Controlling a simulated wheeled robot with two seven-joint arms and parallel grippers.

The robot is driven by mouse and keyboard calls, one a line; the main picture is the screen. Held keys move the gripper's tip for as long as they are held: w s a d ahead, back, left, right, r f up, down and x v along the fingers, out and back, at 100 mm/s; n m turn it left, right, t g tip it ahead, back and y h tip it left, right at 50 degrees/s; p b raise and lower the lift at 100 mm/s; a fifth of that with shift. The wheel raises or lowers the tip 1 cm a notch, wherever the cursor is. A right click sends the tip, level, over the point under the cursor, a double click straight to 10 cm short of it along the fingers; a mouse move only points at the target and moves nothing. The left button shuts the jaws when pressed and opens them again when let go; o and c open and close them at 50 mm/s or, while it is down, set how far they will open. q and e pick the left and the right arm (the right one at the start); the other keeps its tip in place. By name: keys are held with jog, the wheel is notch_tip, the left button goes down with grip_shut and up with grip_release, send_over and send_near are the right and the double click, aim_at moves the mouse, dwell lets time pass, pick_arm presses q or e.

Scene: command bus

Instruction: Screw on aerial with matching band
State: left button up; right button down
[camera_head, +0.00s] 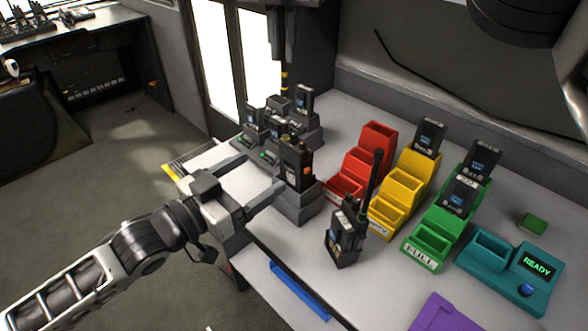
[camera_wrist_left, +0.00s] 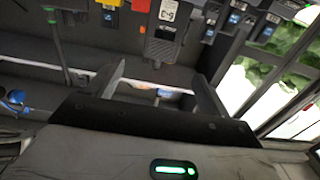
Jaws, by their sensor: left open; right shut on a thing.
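A black radio (camera_head: 298,162) with an orange button stands upright in a grey holder (camera_head: 297,205) near the bench's front edge. A small yellowish mark shows at its top. My left gripper (camera_head: 264,173) is open in front of the radio, its two fingers spread toward it; the fingers also show in the left wrist view (camera_wrist_left: 160,85), with nothing between them. My right gripper (camera_head: 284,30) comes down from the top, shut on a thin black aerial (camera_head: 284,88) with a yellow band. The aerial is upright above the radio's level; whether it touches anything is unclear.
Chargers with radios (camera_head: 268,125) stand behind. Red (camera_head: 372,150), yellow (camera_head: 403,180) and green (camera_head: 435,232) stepped bins stand to the right. A radio with a fitted aerial (camera_head: 345,238) stands in front of them. A teal READY unit (camera_head: 520,270) and purple object (camera_head: 445,315) are at lower right.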

aim_at(301, 145)
pick_arm(q)
jog(key=x, duration=1.2)
jog(key=shift+f, duration=0.1)
pick_arm(e)
jog(key=shift+w, duration=0.1)
pick_arm(q)
jog(key=c, duration=1.4)
jog(key=shift+c, duration=0.4)
pick_arm(e)
jog(key=shift+f, duration=2.5)
jog(key=shift+f, duration=0.9)
jog(key=shift+f, duration=0.6)
